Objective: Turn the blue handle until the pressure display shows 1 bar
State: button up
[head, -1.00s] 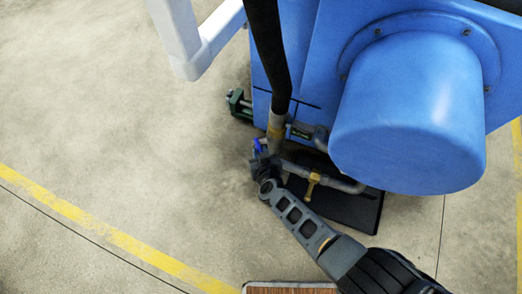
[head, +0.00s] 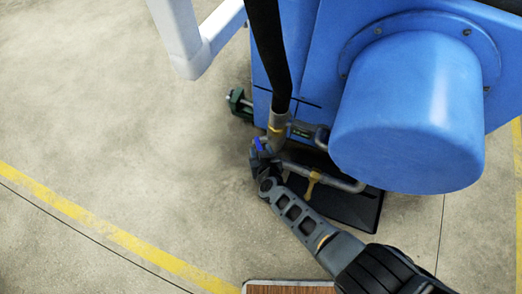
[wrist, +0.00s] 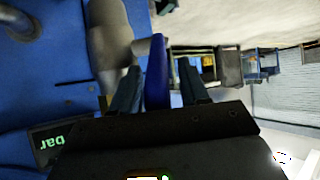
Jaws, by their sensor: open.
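The blue handle (head: 259,145) sits on the pipework at the lower corner of the blue machine. In the wrist view the blue handle (wrist: 157,76) stands between the two fingers of my gripper (wrist: 160,85), with a narrow gap visible on the finger sides. My gripper also shows in the head view (head: 256,156), small and dark around the handle. The jaws are open. The pressure display (wrist: 48,142) is at the lower left of the wrist view, with green "bar" lettering turned on its side. Its number is not readable. In the head view the display (head: 302,131) is tiny.
The blue machine (head: 410,110) with its large drum fills the upper right. A grey pipe with a brass fitting (head: 313,184) runs close beside my arm. A black hose (head: 268,55) hangs above the handle. Concrete floor (head: 120,130) at the left is clear.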

jog(key=p+v, duration=0.5)
jog(key=v, duration=0.2)
jog(key=shift+s+r+p, duration=0.25)
jog(key=shift+s+p, duration=0.05)
jog(key=shift+p, duration=0.1)
jog(key=shift+d, duration=0.1)
